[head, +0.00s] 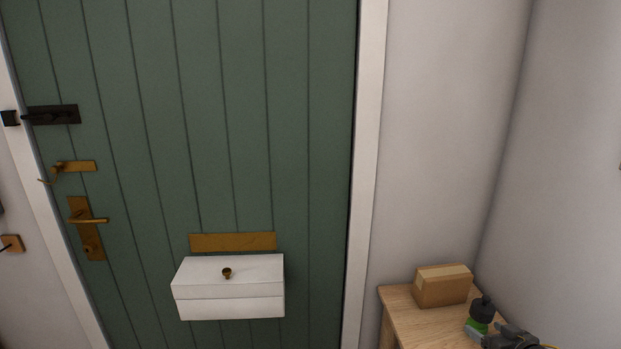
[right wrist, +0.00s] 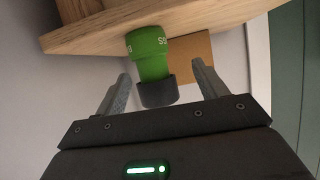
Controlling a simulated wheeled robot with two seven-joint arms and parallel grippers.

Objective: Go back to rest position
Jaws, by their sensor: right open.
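My right gripper (head: 507,336) is at the lower right of the head view, close beside a green bottle with a dark cap (head: 479,314). In the right wrist view its two fingers (right wrist: 160,72) stand wide apart and open. The bottle (right wrist: 149,55) appears between them there, with a visible gap on each side, and looks upside down in that view. The bottle stands on a wooden bench top (head: 405,311). My left gripper is not in view.
A cardboard box (head: 443,288) sits on the bench just behind the bottle. The wall rises close on the right. A green door (head: 270,120) with brass handles and a white letter box (head: 229,300) fills the left. The air before the door looks clear.

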